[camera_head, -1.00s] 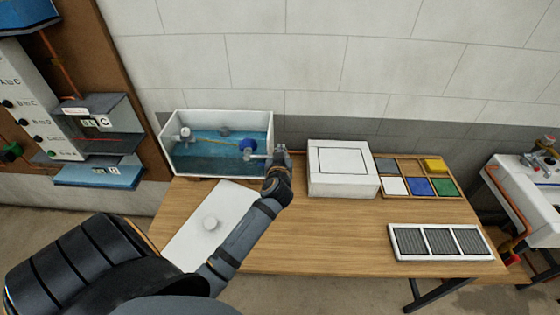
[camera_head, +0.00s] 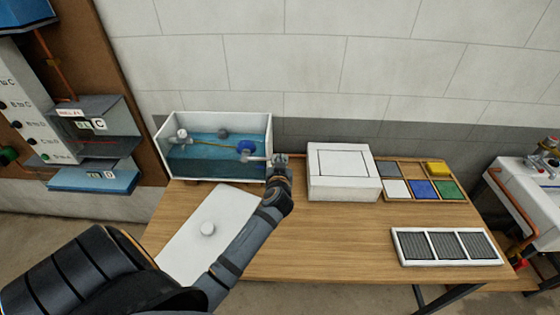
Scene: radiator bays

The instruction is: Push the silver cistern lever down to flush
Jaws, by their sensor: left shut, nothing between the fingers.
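The open white cistern (camera_head: 213,178) stands at the back left of the wooden table, with blue water and a blue float part (camera_head: 246,146) inside. The silver lever (camera_head: 256,158) shows as a short pale bar at the cistern's right end, partly hidden by my gripper. My left gripper (camera_head: 281,160) is shut and empty at the cistern's right front corner, beside the lever's outer end. I cannot tell whether it touches the lever. My right gripper is not in view.
The white lid (camera_head: 225,213) with a round knob lies in front of the cistern, under my left forearm. A white box (camera_head: 342,186) stands right of the gripper. A tray of coloured tiles (camera_head: 408,168) and a grille panel (camera_head: 446,262) lie further right.

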